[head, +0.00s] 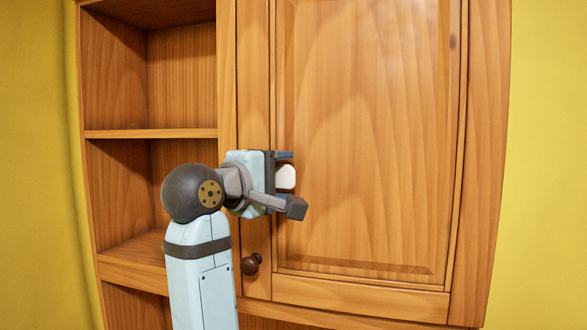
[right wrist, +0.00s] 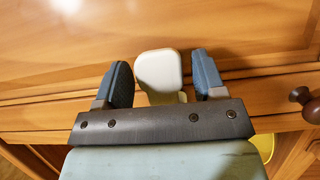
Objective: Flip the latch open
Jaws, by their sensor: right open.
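The latch (head: 286,176) is a small white rounded piece on the left side of the wooden cabinet door (head: 360,130). It also shows in the right wrist view (right wrist: 160,72), between the two blue-grey fingers. My right gripper (head: 290,180) is open around the latch, with a gap on each side of it in the right wrist view. The latch's base is partly hidden by the gripper body. My left gripper is in neither view.
A dark round knob (head: 250,264) sits on the cabinet below my gripper, and it shows at the right in the right wrist view. Open, empty shelves (head: 150,133) lie left of the door. Yellow walls (head: 545,150) flank the cabinet.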

